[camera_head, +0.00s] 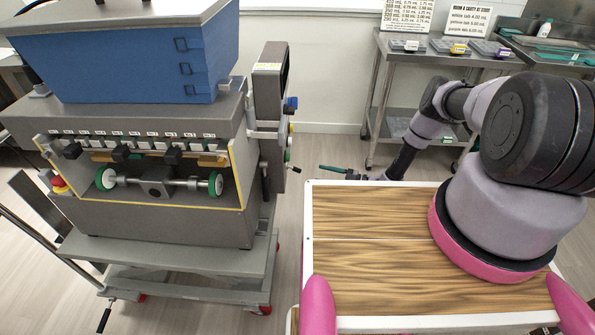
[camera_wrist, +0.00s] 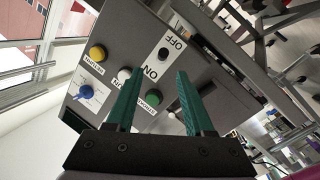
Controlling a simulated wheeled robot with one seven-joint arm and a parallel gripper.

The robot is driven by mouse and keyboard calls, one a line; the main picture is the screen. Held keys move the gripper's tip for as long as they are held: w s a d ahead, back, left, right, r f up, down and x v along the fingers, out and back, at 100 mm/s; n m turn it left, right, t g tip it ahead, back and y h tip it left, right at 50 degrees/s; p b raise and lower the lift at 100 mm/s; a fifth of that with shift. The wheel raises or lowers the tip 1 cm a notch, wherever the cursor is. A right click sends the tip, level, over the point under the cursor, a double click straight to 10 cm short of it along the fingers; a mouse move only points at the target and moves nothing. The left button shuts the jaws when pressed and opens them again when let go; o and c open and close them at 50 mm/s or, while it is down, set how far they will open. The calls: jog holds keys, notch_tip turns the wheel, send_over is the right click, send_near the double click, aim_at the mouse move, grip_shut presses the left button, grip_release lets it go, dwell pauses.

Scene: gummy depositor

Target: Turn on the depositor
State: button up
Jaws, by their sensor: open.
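The depositor (camera_head: 150,215) is a grey machine with a blue hopper on a wheeled stand, at the left of the head view. Its control panel (camera_wrist: 190,75) fills the middle of the wrist view, tilted. A black switch (camera_wrist: 163,53) sits between the OFF and ON labels. A green button (camera_wrist: 153,97), a white button (camera_wrist: 124,74), a yellow button (camera_wrist: 97,53) and a blue knob (camera_wrist: 86,91) are also on it. My gripper (camera_wrist: 159,75) is open and empty, its green fingers pointing at the panel. In the head view my gripper (camera_head: 323,169) is right of the machine, apart from it.
My wood-topped base (camera_head: 370,230) is at the front right. A steel table (camera_head: 440,58) with small trays and signs stands against the back wall. A red emergency button (camera_head: 58,185) is on the machine's left side. Floor is open between machine and table.

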aim_at(297, 170)
jog(key=shift+m, duration=0.3)
jog(key=x, duration=1)
jog(key=shift+a+f, duration=0.3)
jog(key=shift+a, duration=0.1)
grip_shut()
